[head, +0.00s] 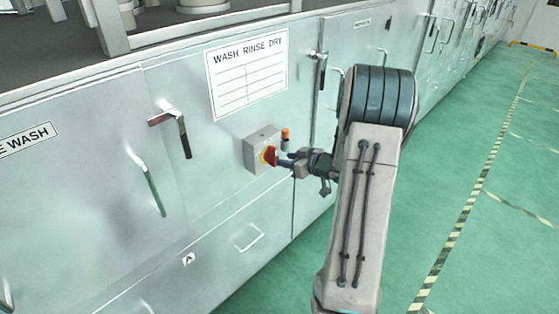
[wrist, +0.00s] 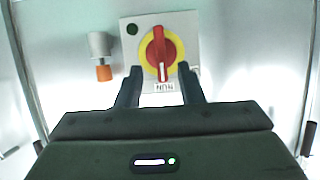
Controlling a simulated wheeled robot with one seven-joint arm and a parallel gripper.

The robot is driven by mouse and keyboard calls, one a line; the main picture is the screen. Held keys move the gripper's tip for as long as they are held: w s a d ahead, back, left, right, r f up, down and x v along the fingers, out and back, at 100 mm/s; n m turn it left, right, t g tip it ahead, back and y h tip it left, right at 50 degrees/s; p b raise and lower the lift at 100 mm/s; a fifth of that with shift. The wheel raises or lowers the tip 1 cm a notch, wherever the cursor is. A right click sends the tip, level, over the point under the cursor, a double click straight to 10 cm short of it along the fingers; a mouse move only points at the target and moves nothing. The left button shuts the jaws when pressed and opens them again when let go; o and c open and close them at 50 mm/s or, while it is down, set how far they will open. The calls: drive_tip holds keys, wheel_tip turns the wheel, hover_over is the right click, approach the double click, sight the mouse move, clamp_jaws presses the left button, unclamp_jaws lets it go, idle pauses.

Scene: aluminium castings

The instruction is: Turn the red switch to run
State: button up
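The red switch (head: 270,156) is a red knob on a yellow disc on a grey box (head: 255,149), fixed to the silver machine front. In the wrist view, the red knob (wrist: 162,48) stands nearly vertical, slightly tilted. The white mark at its lower end points to a small label (wrist: 164,87), which seems to read RUN upside down. My gripper (head: 286,161) is right in front of the switch in the head view. In the wrist view, my gripper (wrist: 158,76) is open, its fingers apart on both sides of the knob's lower end. I see no finger touching the knob.
An orange-tipped grey fitting (wrist: 102,55) sits beside the box. Door handles (head: 172,130) stick out from the machine panels. A WASH RINSE DRY sign (head: 247,77) is above the box. Green floor (head: 450,160) lies clear to the right.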

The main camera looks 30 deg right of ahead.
drive_tip(key=v, duration=0.8)
drive_tip(key=shift+b, duration=0.3)
drive_tip(key=shift+w, duration=0.15)
drive_tip(key=s+a+r+m+g+h, duration=0.1)
drive_tip(key=a+r+h, duration=0.1)
drive_tip(key=r+h, duration=0.25)
drive_tip(key=a+r+m+g+h, duration=0.1)
drive_tip(key=a+r+m+h, duration=0.15)
drive_tip(key=r, duration=0.25)
drive_tip(key=s+a+g+y, duration=0.2)
drive_tip(key=s+a+g, duration=0.5)
drive_tip(key=s+a, duration=1.1)
drive_tip(key=s, duration=0.3)
drive_tip(key=shift+s+a+f, duration=0.2)
drive_tip(key=shift+s+f, duration=0.15)
drive_tip(key=shift+f, duration=0.05)
